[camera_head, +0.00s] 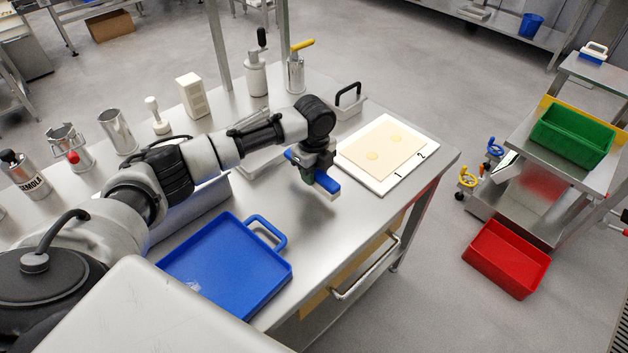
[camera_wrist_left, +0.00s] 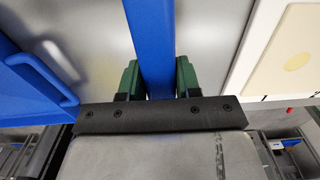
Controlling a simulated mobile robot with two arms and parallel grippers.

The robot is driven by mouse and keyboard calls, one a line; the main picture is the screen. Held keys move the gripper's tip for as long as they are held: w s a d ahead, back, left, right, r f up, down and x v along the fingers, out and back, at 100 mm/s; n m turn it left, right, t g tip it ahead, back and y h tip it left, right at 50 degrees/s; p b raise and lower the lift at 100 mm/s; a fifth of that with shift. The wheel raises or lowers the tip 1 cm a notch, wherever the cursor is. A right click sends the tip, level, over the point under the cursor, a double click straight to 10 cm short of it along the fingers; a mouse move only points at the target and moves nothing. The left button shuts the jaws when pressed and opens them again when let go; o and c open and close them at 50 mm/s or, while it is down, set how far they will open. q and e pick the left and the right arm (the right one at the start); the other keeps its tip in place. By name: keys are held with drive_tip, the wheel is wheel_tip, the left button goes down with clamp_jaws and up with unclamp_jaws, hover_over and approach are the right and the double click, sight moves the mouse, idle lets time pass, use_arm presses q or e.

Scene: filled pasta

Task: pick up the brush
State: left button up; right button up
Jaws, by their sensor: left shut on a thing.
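The brush (camera_head: 326,184) is blue with a pale edge, which looks like bristles, at its lower end. My left gripper (camera_head: 309,172) is shut on it and holds it over the steel table, between the blue tray and the pasta board. In the left wrist view the blue brush (camera_wrist_left: 150,40) runs between the two green fingertips of the left gripper (camera_wrist_left: 158,78), which press on it from both sides. The brush seems to be above the table top. My right gripper is not in view.
The blue tray (camera_head: 190,290) lies front left. A white board (camera_head: 372,181) with a dough sheet (camera_head: 385,147) lies at right. A black-handled metal tool (camera_head: 347,101), shakers and cans stand along the back. A green bin (camera_head: 572,137) sits on the cart, a red bin (camera_head: 507,258) low beside it.

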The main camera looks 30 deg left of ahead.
use_arm(q)
drive_tip(key=w+d+r+b, duration=0.1)
drive_tip(key=d+r, duration=0.7)
drive_tip(key=d, duration=0.3)
drive_tip(key=shift+d, duration=0.3)
drive_tip(key=o, duration=0.5)
drive_tip(key=c, duration=0.3)
